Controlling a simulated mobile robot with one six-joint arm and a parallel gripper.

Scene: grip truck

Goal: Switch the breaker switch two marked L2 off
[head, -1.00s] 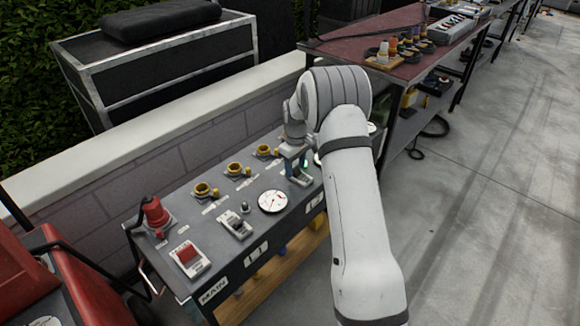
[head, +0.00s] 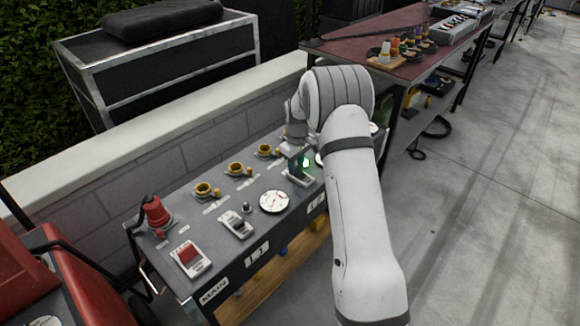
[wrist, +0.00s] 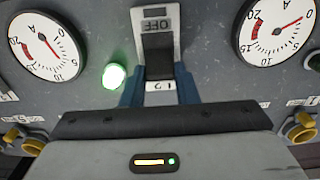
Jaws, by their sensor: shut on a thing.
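The L2 breaker switch (wrist: 157,62) is a black rocker in a pale plate, upper middle of the wrist view. The plate's OFF label is at the far end in that view and reads upside down; part of the L2 mark shows at the near end. My gripper (wrist: 158,92) has its blue fingers on either side of the switch and is shut on it. A green lamp (wrist: 113,76) is lit just left of it. In the head view, the breaker's plate (head: 301,180) shows below my gripper (head: 298,166); the switch itself is mostly hidden there.
Round dials stand left (wrist: 45,46) and right (wrist: 274,28) of the switch. The panel (head: 262,185) also bears another black breaker (head: 237,223), a red main switch (head: 190,258), a red plug (head: 155,213) and yellow sockets. A low wall (head: 190,120) runs behind it.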

